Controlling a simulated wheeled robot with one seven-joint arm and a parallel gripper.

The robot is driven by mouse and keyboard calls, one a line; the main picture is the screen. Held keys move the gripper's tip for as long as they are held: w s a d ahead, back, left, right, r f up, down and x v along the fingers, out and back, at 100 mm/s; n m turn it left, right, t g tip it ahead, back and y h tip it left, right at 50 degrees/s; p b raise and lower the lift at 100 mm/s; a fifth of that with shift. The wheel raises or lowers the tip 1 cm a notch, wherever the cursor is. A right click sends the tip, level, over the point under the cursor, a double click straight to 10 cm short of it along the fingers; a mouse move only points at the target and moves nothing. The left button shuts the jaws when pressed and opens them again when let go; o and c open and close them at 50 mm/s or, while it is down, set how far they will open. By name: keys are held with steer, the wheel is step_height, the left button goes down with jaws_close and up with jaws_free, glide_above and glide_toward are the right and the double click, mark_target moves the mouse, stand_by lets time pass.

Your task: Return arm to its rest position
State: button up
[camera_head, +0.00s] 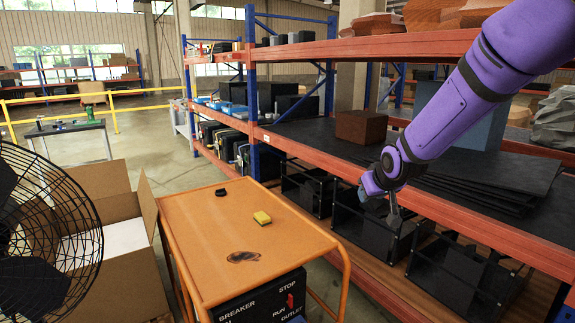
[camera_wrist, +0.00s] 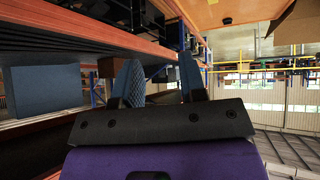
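My purple arm (camera_head: 455,105) comes in from the upper right of the head view and slants down to the left, in front of the shelving. My gripper (camera_head: 380,205) hangs at its end, beside the front edge of the rack and to the right of the orange cart. In the wrist view the two blue-grey fingers of my gripper (camera_wrist: 160,72) stand apart with nothing held between them. The gripper touches nothing that I can see.
The rack's middle shelf (camera_head: 310,150) holds a brown box (camera_head: 361,127) and dark sheets behind my arm. A black fan (camera_head: 45,235) and open carton (camera_head: 110,205) stand left.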

steer(key=s+d+r+m+g+h, duration=0.1)
steer(key=s+d+r, duration=0.2)
steer(key=s+r, duration=0.45)
steer(key=s+d+r+m, duration=0.1)
steer(key=s+d+r, duration=0.3)
steer(key=s, duration=0.7)
steer(key=s+d+r+m+g, duration=0.1)
steer(key=s+r+g, duration=0.1)
steer(key=s, duration=1.7)
steer(key=shift+d, duration=0.2)
